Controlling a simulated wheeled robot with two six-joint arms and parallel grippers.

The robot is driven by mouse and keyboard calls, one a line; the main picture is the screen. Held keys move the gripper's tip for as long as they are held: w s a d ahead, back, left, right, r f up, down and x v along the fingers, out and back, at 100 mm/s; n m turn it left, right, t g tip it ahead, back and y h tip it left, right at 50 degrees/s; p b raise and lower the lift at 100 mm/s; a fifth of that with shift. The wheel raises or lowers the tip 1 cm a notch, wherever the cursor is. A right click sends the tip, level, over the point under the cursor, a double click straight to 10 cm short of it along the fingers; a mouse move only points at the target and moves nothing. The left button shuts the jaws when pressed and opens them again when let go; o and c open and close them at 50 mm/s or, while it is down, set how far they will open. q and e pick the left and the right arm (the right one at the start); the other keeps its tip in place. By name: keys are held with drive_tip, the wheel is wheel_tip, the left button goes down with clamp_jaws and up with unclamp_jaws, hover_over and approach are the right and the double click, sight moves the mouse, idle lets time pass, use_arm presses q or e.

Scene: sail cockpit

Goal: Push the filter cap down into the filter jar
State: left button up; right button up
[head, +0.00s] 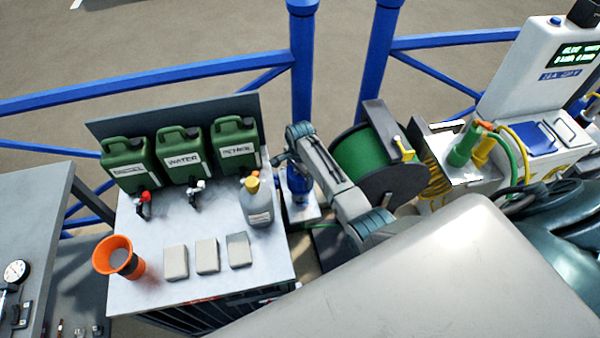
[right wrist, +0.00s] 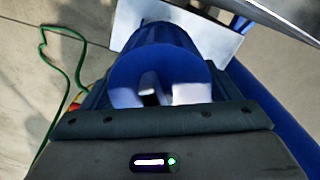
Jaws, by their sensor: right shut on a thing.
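A blue filter cap (right wrist: 160,75) with a round face fills the middle of the right wrist view, between the two dark fingers of my right gripper (right wrist: 160,90). The gripper is shut on it. A ribbed blue body shows just beyond the round face. I cannot tell where the cap ends and the filter jar begins, or how deep the cap sits. In the head view my right gripper (head: 294,162) reaches down over the blue filter jar (head: 299,182), hiding most of its top. The jar stands upright on a small light stand (head: 302,212). My left gripper is not in view.
A green hose reel (head: 365,160) stands close to the right of the jar. A grey bottle with a yellow cap (head: 259,208) stands close to the left, on a table (head: 215,285) with green cans (head: 180,158), an orange funnel (head: 112,256) and pale blocks (head: 207,257). Blue rails run behind.

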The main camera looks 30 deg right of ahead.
drive_tip(key=shift+f+b, duration=0.4)
drive_tip(key=shift+f, duration=0.2)
idle(0.4)
drive_tip(key=o, duration=0.8)
wheel_tip(320, 180, up, 6)
drive_tip(key=p, duration=0.6)
drive_tip(key=shift+r, duration=2.55)
